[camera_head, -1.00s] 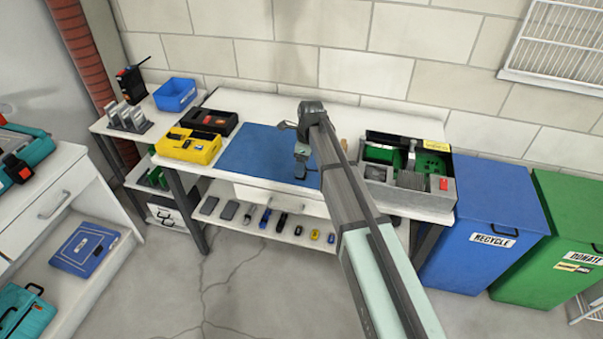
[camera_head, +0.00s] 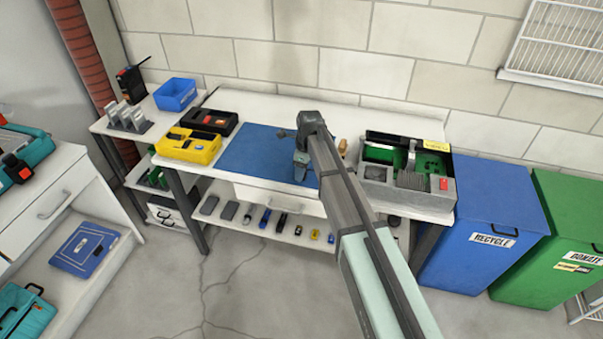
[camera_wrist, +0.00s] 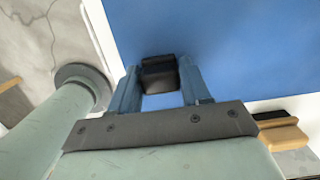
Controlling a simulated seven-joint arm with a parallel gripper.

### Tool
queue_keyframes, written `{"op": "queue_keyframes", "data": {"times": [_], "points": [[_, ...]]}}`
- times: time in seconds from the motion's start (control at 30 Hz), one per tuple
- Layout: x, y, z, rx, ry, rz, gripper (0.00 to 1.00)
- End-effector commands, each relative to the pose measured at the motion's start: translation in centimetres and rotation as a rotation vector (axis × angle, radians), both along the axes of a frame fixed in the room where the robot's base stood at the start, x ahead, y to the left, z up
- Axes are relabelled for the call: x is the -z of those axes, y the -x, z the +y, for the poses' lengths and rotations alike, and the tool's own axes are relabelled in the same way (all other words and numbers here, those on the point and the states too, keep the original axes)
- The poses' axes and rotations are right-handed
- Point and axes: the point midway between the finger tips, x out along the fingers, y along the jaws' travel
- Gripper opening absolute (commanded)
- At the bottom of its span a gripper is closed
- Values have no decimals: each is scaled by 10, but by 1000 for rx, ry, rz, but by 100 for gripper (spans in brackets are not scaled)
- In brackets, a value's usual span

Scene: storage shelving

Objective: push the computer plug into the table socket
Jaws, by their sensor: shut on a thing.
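My gripper (camera_wrist: 158,80) is shut on a small black block-like piece, which I take to be the computer plug (camera_wrist: 158,72); it sits between the blue fingertips. In the head view my gripper (camera_head: 301,165) points down over the right part of the blue mat (camera_head: 250,150), and the plug is too small to make out there. The mat also fills much of the wrist view (camera_wrist: 240,50). I cannot pick out the table socket for certain. A small dark patch (camera_head: 281,133) lies near the mat's back edge.
A grey tray of parts (camera_head: 420,200) stands on the right. A wooden-handled thing (camera_wrist: 280,133) lies by the mat. The mat's left part is clear.

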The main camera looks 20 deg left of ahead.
Motion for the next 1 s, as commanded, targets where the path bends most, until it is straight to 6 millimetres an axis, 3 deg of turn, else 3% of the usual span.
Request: {"op": "queue_keyframes", "data": {"times": [0.17, 0.53, 1.0], "points": [[0, 0, 0, 0, 0, 0, 21], [-8, 0, 0, 0, -1, -1, 20], [-80, 0, 0, 0, -1, -2, 20]]}}
